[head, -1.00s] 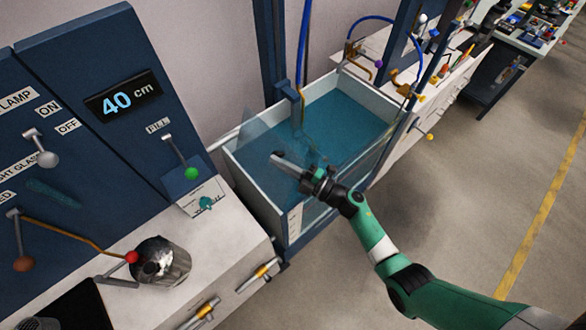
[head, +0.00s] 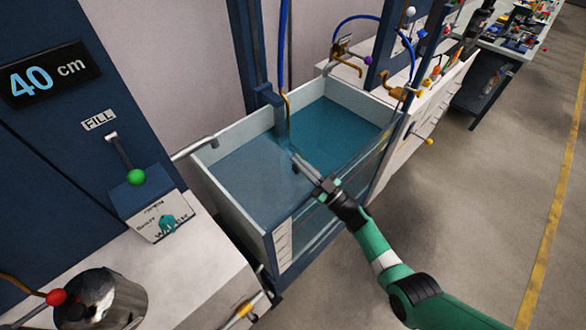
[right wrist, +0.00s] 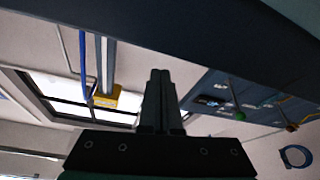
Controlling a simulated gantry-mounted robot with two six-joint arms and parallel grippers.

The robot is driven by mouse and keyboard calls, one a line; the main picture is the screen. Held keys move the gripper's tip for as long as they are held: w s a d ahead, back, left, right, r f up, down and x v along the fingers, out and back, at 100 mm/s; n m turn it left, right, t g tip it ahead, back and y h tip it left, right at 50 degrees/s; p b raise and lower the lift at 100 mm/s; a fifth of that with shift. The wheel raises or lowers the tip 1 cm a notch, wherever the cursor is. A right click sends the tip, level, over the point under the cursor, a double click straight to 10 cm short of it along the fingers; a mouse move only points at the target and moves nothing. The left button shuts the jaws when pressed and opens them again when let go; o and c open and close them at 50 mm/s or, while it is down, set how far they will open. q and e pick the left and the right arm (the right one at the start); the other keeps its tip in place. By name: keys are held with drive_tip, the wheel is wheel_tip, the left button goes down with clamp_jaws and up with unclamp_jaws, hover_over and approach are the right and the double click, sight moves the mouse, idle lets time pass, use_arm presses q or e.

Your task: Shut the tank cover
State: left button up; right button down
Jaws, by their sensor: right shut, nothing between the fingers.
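The tank (head: 237,222) is a white-rimmed, clear-fronted box of blue water in the middle of the head view. A pale see-through cover (head: 243,178) seems to lie flat or nearly flat over its left half; I cannot tell whether it rests fully on the rim. The right half shows darker blue water. My right gripper (head: 298,162) is shut and empty, reaching over the tank's front edge, with its tips by the cover's right side. I cannot tell whether they touch it. Its closed fingers (right wrist: 160,82) also show in the right wrist view. My left gripper is not in view.
A vertical blue post and tube (head: 283,75) stand at the tank's back. Left of the tank are a FILL lever with a green knob (head: 136,177), a labelled box (head: 160,217) and a metal can (head: 103,298). Open floor (head: 470,200) lies to the right.

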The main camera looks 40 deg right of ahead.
sight(303, 177)
drive_tip(key=shift+d+f+m+h+b, duration=0.3)
drive_tip(key=shift+f+m+b, duration=0.25)
drive_tip(key=shift+f+m, duration=0.15)
drive_tip(key=shift+d+f+m+h+b, duration=0.15)
drive_tip(key=shift+f+m+h+b, duration=0.15)
drive_tip(key=shift+f+m+b, duration=0.4)
drive_tip(key=shift+d+f+m+h+b, duration=0.3)
drive_tip(key=shift+f+m+b, duration=0.15)
drive_tip(key=shift+f, duration=0.4)
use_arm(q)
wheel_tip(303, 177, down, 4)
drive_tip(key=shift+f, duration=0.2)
use_arm(e)
drive_tip(key=shift+f+m, duration=0.25)
wheel_tip(303, 177, up, 6)
drive_tip(key=p, duration=0.5)
drive_tip(key=shift+a+f, duration=0.15)
drive_tip(key=shift+f, duration=0.1)
use_arm(q)
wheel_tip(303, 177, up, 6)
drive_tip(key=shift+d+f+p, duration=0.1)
drive_tip(key=shift+p, duration=0.3)
use_arm(e)
drive_tip(key=f+v, duration=0.1)
drive_tip(key=v, duration=0.9)
